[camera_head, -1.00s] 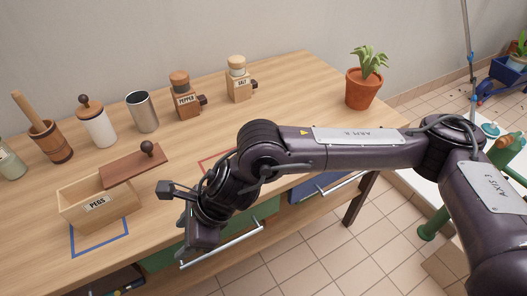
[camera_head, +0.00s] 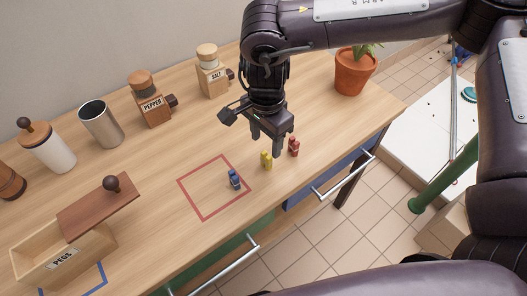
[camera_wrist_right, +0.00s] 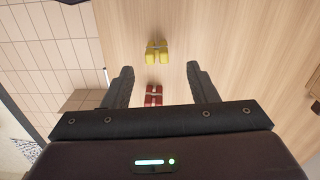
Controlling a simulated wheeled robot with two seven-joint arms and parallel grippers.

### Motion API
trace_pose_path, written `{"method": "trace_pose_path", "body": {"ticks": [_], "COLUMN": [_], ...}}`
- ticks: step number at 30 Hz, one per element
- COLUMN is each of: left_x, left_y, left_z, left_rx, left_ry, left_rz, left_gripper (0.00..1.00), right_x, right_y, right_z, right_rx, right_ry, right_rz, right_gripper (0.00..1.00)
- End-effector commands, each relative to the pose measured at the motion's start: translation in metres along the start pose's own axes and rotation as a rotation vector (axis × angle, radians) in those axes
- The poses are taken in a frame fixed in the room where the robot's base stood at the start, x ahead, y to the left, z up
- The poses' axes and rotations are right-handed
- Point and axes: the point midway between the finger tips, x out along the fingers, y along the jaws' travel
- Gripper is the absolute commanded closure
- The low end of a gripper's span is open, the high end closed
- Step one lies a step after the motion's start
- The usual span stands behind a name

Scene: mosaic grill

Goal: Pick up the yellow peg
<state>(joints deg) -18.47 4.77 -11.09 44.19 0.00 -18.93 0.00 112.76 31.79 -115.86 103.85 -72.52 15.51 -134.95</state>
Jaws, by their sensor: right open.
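The yellow peg (camera_head: 267,160) stands upright on the wooden table, between a blue peg (camera_head: 234,178) and a red peg (camera_head: 293,146). My right gripper (camera_head: 266,142) points down, open and empty, just above and behind the yellow peg in the head view. In the right wrist view the yellow peg (camera_wrist_right: 157,51) lies ahead of the open fingertips (camera_wrist_right: 160,70), roughly centred between them. The red peg (camera_wrist_right: 153,95) shows in the gap between the fingers, nearer the palm. My left gripper is not in view.
The blue peg stands inside a red square outline (camera_head: 203,217). A box labelled PEGS (camera_head: 62,262) with a tilted lid (camera_head: 98,205) is at lower left. A metal cup (camera_head: 101,124), pepper mill (camera_head: 151,106), salt mill (camera_head: 213,76) and potted plant (camera_head: 354,74) stand farther back. The front table edge is close.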

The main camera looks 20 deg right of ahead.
Motion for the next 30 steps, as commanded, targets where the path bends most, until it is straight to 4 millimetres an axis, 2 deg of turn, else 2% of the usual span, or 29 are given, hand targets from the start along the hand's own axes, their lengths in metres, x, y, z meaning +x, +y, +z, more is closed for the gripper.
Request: {"method": "trace_pose_path", "body": {"ticks": [12, 21, 30], "left_x": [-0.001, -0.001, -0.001], "left_y": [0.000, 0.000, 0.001], "left_z": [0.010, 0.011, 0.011], "left_rx": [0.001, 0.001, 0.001], "left_ry": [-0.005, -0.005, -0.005], "left_rz": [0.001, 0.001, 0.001], "left_gripper": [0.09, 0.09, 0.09], "right_x": [0.056, 0.061, 0.061], "right_y": [0.001, 0.000, 0.000], "right_z": [-0.001, -0.001, -0.001], "right_rx": [0.001, 0.002, 0.002], "right_ry": [0.000, 0.000, 0.000], "right_rz": [0.001, -0.001, -0.001], "right_gripper": [0.47, 0.47, 0.87]}}
